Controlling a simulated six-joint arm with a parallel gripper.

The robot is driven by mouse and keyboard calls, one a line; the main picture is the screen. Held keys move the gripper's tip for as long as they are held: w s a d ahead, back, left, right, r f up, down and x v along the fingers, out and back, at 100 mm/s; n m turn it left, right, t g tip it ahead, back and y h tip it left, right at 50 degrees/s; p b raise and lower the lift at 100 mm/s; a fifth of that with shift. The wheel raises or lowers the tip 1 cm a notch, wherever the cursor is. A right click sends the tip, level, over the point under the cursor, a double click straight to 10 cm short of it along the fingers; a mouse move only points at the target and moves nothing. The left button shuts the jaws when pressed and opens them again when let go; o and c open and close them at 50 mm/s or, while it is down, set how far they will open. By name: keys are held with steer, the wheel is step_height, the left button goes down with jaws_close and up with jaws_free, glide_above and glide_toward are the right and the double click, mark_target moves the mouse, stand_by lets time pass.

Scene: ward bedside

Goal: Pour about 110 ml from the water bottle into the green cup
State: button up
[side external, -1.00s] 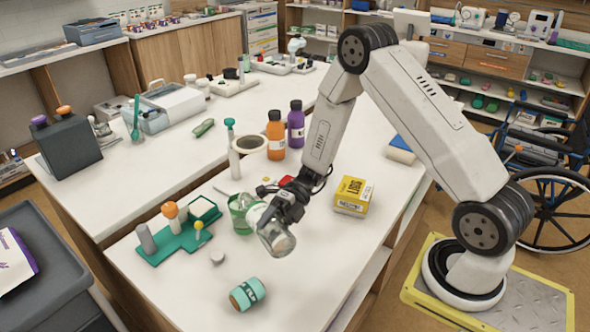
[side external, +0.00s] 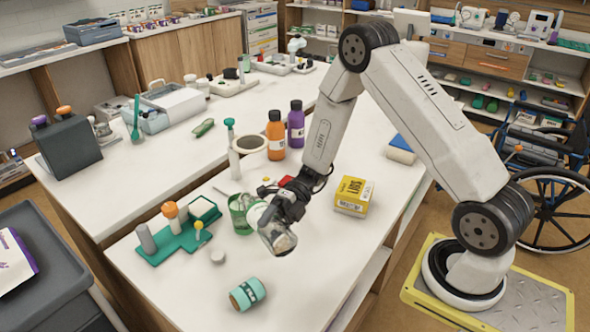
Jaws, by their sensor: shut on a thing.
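The water bottle (side external: 276,238) is clear with a pale band, and my gripper (side external: 280,212) is shut around it. The bottle is tilted, its clear end low at the front right and its other end up at the green cup. The green cup (side external: 238,214) is translucent and stands upright on the table just left of my gripper. The bottle's left end overlaps the cup's rim in this view; I cannot tell whether they touch. The water level in bottle and cup is too small to read.
A green tray (side external: 158,255) with upright items stands left of the cup. A teal-and-brown roll (side external: 247,293) and a small white cap (side external: 218,257) lie in front. A yellow box (side external: 354,195) stands right. Orange (side external: 276,140) and purple (side external: 296,130) bottles stand behind.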

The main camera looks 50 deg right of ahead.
steer(key=shift+s+a+f+n+t+h, duration=0.1)
steer(key=shift+f+n+t+h, duration=0.25)
steer(key=shift+f, duration=0.5)
steer(key=shift+s+d+f+n+t+h, duration=0.1)
steer(key=shift+s+f+n, duration=0.05)
steer(key=shift+f+n, duration=0.55)
steer(key=shift+s+a+f+n+t+h, duration=0.1)
steer(key=shift+f+n+t+h, duration=0.2)
steer(key=shift+f, duration=0.65)
steer(key=shift+f, duration=0.15)
steer(key=shift+w+f+n+t, duration=0.1)
steer(key=shift+f+n+t, duration=0.15)
steer(key=shift+f+n, duration=0.3)
steer(key=shift+f+h, duration=0.2)
steer(key=shift+h, duration=0.05)
stand_by(0.4)
